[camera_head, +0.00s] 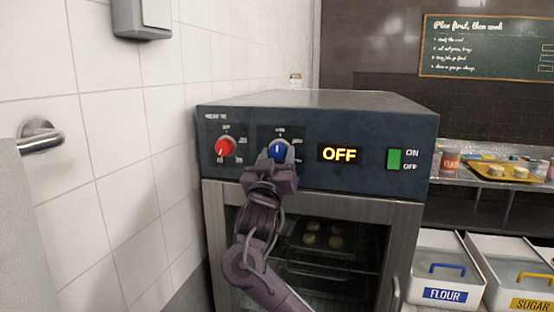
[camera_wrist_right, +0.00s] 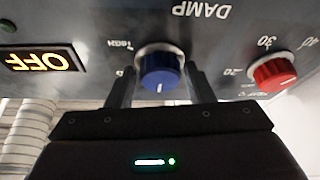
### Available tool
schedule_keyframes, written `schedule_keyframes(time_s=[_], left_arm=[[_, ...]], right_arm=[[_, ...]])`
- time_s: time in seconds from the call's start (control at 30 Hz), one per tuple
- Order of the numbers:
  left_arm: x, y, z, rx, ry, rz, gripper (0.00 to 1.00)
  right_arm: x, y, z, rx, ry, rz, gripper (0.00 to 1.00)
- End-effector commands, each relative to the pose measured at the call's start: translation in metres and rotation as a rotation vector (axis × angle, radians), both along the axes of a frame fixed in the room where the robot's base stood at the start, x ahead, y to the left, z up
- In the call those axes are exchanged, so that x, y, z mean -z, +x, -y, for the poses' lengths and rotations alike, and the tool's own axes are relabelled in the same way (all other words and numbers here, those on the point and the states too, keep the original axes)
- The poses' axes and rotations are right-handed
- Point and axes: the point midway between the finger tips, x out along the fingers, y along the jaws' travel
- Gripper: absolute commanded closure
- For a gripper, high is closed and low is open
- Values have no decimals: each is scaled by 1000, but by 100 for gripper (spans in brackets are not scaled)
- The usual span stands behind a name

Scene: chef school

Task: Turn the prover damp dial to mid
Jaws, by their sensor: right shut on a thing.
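The blue damp dial (camera_head: 278,150) is on the dark front panel of the prover (camera_head: 375,133). My right gripper (camera_head: 274,165) reaches up to it from below and covers the panel beneath the dial. In the right wrist view, which shows the panel upside down, the blue dial (camera_wrist_right: 160,72) sits between the two fingers, and the gripper is shut on it. A white line on the dial runs roughly straight up and down. The DAMP label and a HIGH mark show near it; other scale marks are partly hidden. My left gripper is out of view.
A red dial (camera_head: 225,147) is close to the left of the blue one. An OFF display (camera_head: 340,154) and a green switch (camera_head: 394,159) are to the right. Below is the prover's glass door (camera_head: 350,250). A tiled wall (camera_head: 130,120) stands at the left.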

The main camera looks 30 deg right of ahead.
Motion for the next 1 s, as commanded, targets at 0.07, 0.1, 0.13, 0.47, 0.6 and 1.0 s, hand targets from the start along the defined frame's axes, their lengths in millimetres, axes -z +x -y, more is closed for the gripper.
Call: schedule_keyframes(time_s=[0.07, 0.1, 0.13, 0.47, 0.6, 1.0], left_arm=[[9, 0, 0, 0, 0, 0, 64], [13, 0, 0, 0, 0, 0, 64], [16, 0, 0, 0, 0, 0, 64], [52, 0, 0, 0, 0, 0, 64], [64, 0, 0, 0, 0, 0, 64], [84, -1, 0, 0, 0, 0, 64]], right_arm=[[4, 0, -1, -3, 28, 30, 75], [4, 1, -1, -3, 43, 47, 75], [5, 1, -1, -3, 55, 61, 75], [6, 3, -3, -3, 242, 277, 75], [5, 3, -4, -4, 328, 377, 75], [0, 4, -5, -2, 538, 628, 75]])
